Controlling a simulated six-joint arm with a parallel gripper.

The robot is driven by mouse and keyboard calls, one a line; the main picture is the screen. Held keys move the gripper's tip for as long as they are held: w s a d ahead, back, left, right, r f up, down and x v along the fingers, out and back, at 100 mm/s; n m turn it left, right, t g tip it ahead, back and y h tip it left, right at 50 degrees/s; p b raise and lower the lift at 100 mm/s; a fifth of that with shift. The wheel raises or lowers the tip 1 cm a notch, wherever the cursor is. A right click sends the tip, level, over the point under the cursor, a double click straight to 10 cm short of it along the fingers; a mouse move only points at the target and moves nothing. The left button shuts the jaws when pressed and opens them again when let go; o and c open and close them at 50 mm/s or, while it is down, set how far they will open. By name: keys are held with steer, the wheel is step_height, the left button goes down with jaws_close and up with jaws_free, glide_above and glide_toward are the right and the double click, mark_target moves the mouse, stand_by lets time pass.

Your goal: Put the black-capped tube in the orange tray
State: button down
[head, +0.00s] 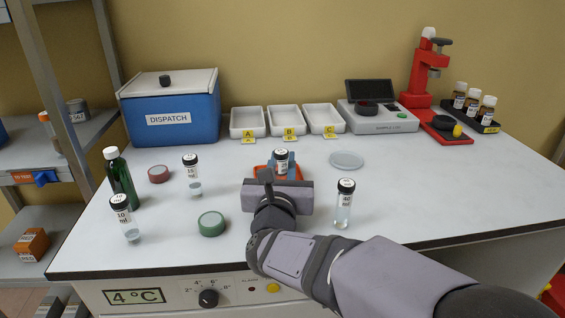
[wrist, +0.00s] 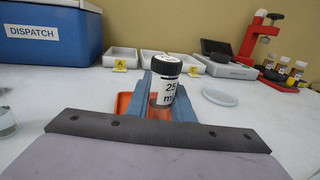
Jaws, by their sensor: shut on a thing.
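A black-capped clear tube marked 25 (wrist: 167,87) stands upright between the two blue-grey fingers of my gripper (wrist: 165,104). The fingers are shut on it below the cap. In the head view its cap and label (head: 281,157) show just beyond my gripper (head: 281,172). The orange tray (head: 257,171) lies on the bench around and behind the fingers, mostly hidden by my wrist; its left edge shows in the wrist view (wrist: 124,101). The tube lines up with the tray, but its lower end is hidden, so I cannot tell whether it touches the tray.
Other black-capped tubes stand at left (head: 191,172), front left (head: 122,217) and right (head: 344,203). White bins (head: 249,122) stand behind.

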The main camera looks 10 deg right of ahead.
mark_target(281, 174)
steer(key=c, duration=1.6)
jaws_free()
steer(key=shift+o, duration=0.2)
steer(key=shift+r+p, duration=0.15)
steer(key=shift+p, duration=0.2)
steer(key=shift+s+a, duration=0.25)
steer(key=shift+s, duration=1)
steer(key=shift+s+a, duration=0.25)
steer(key=shift+s, duration=0.95)
steer(key=shift+s+a, duration=0.25)
steer(key=shift+s, duration=1)
